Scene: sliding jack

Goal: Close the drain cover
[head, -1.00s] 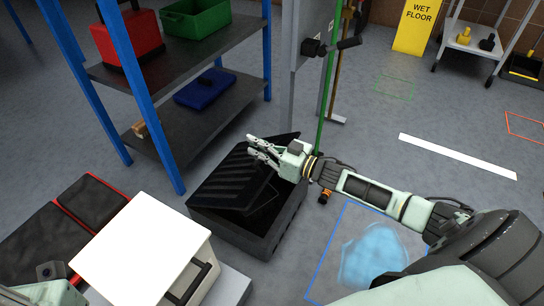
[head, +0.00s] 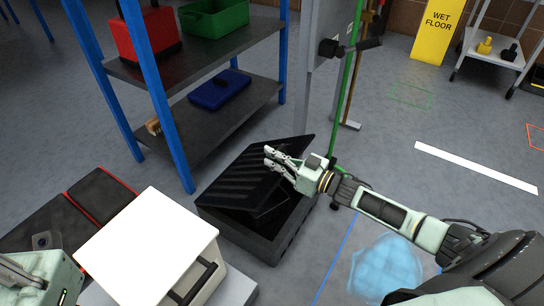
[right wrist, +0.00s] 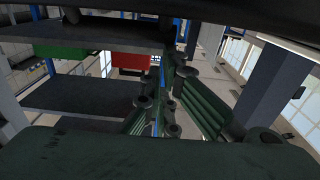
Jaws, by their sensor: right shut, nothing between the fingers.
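The drain cover (head: 240,177) is a black slatted lid in the head view, tilted up over a dark square drain box (head: 262,243). A dark gap shows between its near edge and the box. My right gripper (head: 268,156) is shut and empty, over the cover's upper right part; I cannot tell whether it touches it. In the right wrist view its dark green fingers (right wrist: 165,112) show in the middle, and the cover cannot be made out clearly. My left gripper is only partly in view at the lower left of the head view (head: 30,275), its fingers unclear.
A blue-post shelf (head: 180,85) with red, green and blue items stands behind and left of the drain. A grey cabinet (head: 325,85) stands behind it. A white-topped box (head: 150,240) is at the near left. A bluish puddle (head: 385,268) lies on the floor at right.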

